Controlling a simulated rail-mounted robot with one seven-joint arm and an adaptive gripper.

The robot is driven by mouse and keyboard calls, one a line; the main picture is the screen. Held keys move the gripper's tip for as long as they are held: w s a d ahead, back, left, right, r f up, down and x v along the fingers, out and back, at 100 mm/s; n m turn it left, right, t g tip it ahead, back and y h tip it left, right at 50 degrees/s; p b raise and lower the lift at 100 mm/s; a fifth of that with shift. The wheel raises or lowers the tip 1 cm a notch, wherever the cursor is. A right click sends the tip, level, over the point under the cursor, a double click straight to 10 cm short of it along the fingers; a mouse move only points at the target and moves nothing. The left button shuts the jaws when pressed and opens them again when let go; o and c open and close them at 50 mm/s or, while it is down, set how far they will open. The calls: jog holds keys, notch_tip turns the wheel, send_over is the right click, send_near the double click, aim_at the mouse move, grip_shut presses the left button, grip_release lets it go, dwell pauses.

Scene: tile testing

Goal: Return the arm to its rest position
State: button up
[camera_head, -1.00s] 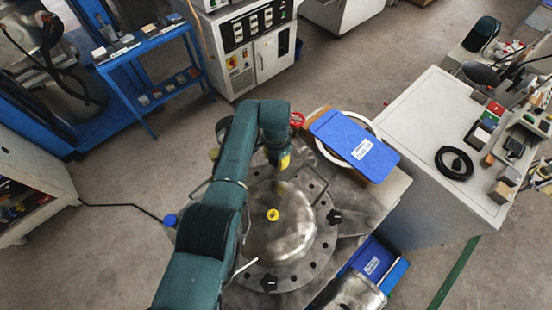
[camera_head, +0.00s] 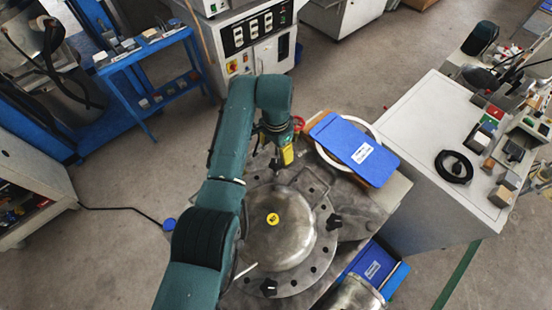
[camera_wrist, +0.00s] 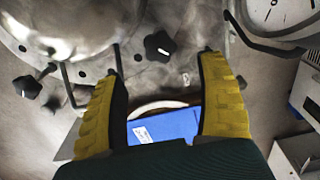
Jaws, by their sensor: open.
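My gripper (camera_wrist: 160,55) shows in the wrist view with its two yellow fingers spread wide apart and nothing between them. In the head view my gripper (camera_head: 283,160) hangs from the end of my green arm, just above the back edge of the round metal machine (camera_head: 280,240). The arm is bent, reaching up from the bottom left. I cannot tell from the head view whether the fingertips touch anything.
A blue lid or tray (camera_head: 354,148) lies on a white round rim right of my gripper. Black knobs (camera_wrist: 159,45) and metal handles stand up around the machine. A blue bin (camera_head: 374,268) is at its lower right. A white cabinet (camera_head: 425,130) stands farther right; open floor lies behind.

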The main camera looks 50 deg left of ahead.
jog(key=shift+r, duration=1.65)
